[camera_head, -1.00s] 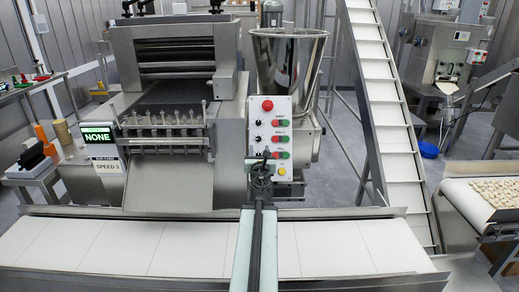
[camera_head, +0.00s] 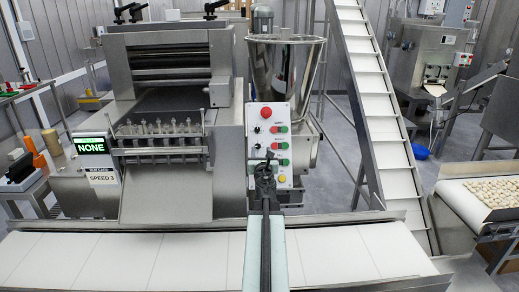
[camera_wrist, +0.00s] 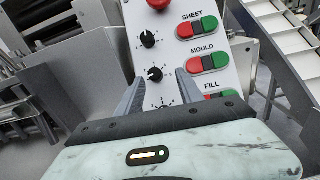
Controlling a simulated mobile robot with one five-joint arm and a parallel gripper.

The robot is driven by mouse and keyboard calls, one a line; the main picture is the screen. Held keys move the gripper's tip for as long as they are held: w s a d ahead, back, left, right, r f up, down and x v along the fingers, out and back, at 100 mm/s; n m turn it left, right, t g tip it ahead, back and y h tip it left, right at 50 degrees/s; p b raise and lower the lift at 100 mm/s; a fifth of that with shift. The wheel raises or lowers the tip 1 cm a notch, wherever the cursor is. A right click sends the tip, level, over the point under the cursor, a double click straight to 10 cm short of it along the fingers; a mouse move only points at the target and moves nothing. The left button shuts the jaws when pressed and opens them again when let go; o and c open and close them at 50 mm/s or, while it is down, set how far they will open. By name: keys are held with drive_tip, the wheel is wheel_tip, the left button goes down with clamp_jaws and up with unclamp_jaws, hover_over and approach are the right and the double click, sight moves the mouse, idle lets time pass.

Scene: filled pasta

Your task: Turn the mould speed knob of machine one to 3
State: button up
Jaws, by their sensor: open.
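Machine one's control panel (camera_head: 251,150) is a pale plate with a red stop button at its top. In the wrist view, the panel (camera_wrist: 158,24) carries a column of black knobs beside red and green button pairs. The mould speed knob (camera_wrist: 155,73) is the black middle knob, left of the MOULD buttons. Its exact setting is too small to read. My gripper (camera_wrist: 158,84) is open, with one finger on each side below and around that knob, and nothing held. In the head view my gripper (camera_head: 265,163) covers the lower part of the panel.
A small display (camera_head: 92,146) reads NONE, with a card below it reading SPEED 3. A white conveyor belt (camera_head: 110,257) runs across the front. An inclined conveyor (camera_head: 372,110) rises right of the steel hopper (camera_head: 284,70).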

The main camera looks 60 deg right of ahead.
sight(257, 146)
drive_tip(key=x, duration=0.3)
drive_tip(key=shift+w+a, duration=0.15)
drive_tip(key=shift+w, duration=0.2)
drive_tip(key=shift+a, duration=0.1)
drive_tip(key=shift+w, duration=0.1)
clamp_jaws()
drive_tip(key=shift+w, duration=0.2)
drive_tip(key=shift+s, duration=0.15)
